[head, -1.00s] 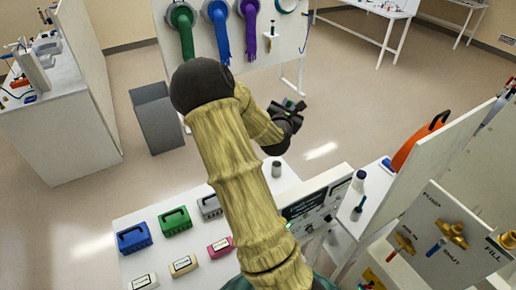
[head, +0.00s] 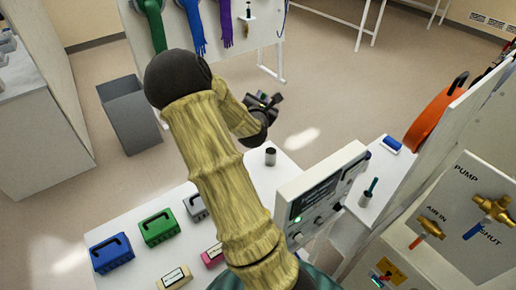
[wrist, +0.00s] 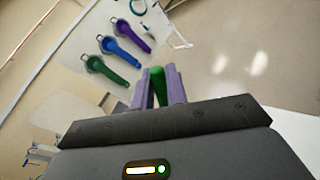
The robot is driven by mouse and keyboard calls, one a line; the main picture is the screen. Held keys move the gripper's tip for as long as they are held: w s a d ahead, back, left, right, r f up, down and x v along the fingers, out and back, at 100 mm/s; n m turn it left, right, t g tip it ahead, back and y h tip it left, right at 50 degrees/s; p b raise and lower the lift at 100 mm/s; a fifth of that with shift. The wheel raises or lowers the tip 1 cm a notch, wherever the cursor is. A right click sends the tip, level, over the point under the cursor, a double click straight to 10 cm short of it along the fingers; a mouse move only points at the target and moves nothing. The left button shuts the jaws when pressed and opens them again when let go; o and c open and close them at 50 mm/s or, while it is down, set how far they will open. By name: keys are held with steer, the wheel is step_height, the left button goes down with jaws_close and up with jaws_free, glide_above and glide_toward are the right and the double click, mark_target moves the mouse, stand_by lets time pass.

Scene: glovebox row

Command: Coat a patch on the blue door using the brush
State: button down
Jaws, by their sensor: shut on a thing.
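My gripper (head: 262,104) is held out beyond the white table, above the floor. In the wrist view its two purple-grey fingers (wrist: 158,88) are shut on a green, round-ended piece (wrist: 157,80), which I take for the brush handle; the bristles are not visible. A blue block with a black handle (head: 110,253) lies at the table's left; I cannot tell whether it is the blue door. A blue glove hangs from a port on the white panel at the back (head: 190,25), also in the wrist view (wrist: 120,50). The gripper is apart from both.
Green (head: 159,228) and grey (head: 196,208) handled blocks sit beside the blue one. A small dark-topped cylinder (head: 271,157) stands on the table. A console (head: 318,200) and a valve panel (head: 465,215) stand to the right. A grey bin (head: 130,118) is at left. Open floor lies beyond.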

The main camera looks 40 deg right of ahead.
step_height(320, 180, down, 20)
steer(key=b, duration=1.8)
steer(key=shift+w+r+m, duration=0.2)
steer(key=shift+m, duration=0.2)
steer(key=shift+f, duration=0.1)
steer(key=shift+f+b, duration=2.5)
steer(key=shift+f, duration=0.4)
steer(key=shift+f+b, duration=0.45)
steer(key=shift+f, duration=0.2)
